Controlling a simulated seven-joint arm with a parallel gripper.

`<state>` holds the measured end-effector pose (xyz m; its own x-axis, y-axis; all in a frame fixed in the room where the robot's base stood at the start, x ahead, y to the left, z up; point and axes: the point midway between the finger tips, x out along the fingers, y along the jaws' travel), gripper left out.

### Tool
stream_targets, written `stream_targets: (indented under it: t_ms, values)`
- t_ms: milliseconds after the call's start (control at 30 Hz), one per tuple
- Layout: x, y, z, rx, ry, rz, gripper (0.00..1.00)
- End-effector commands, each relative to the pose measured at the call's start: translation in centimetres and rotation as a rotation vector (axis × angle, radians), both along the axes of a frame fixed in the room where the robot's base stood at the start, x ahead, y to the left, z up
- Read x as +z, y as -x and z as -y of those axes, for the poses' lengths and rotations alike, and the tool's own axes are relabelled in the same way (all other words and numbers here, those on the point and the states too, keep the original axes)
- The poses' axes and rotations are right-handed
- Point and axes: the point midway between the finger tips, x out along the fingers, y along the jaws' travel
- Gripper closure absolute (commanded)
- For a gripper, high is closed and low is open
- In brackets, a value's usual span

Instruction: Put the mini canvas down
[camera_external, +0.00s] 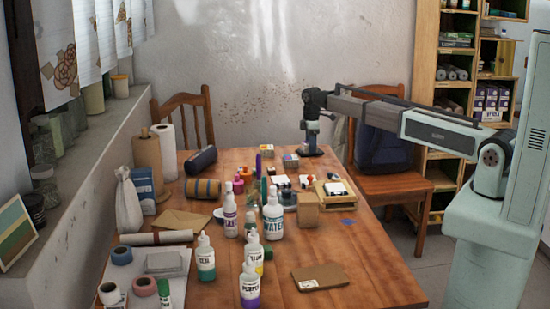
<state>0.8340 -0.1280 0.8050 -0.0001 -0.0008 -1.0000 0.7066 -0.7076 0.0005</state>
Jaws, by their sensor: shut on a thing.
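My gripper (311,148) is at the far right end of the wooden table (365,255), pointing down and low over the tabletop. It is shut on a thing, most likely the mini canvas. The held thing is too small and dark to make out, and I cannot tell whether it touches the table. Small white pieces (306,181) and a wooden tray (335,192) lie in front of the gripper. A small patterned box (290,161) stands just left of it.
Paint bottles, including a white one (273,215), crowd the table's middle. A cardboard box (307,211) stands beside the tray. A brown notebook (319,277) lies near the front. The right side of the table is mostly clear. A chair with a blue bag (384,150) stands behind.

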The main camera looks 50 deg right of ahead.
Motion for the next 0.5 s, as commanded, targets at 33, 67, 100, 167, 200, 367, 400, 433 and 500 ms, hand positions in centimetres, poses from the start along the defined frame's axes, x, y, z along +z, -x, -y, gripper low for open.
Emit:
stream_targets:
  t_ms: [33, 67, 100, 167, 200, 367, 400, 433, 500]
  values:
    - [-0.14, 0.0, 0.0, 0.0, 0.0, 0.0, 0.66]
    - [-0.17, 0.0, 0.0, 0.0, 0.0, 0.0, 0.36]
    - [-0.14, -0.01, 0.0, 0.0, 0.0, 0.0, 0.32]
    - [-0.13, -0.01, 0.0, 0.0, 0.0, 0.0, 0.26]
    - [-0.13, -0.01, 0.0, 0.0, 0.0, 0.0, 0.22]
    - [-0.13, 0.0, 0.0, 0.0, 0.0, 0.0, 0.11]
    - [-0.13, 0.0, 0.0, 0.0, 0.0, 0.0, 0.11]
    - [-0.13, 0.0, 0.0, 0.0, 0.0, 0.0, 0.11]
    - [-0.13, 0.0, 0.0, 0.0, 0.0, 0.0, 0.11]
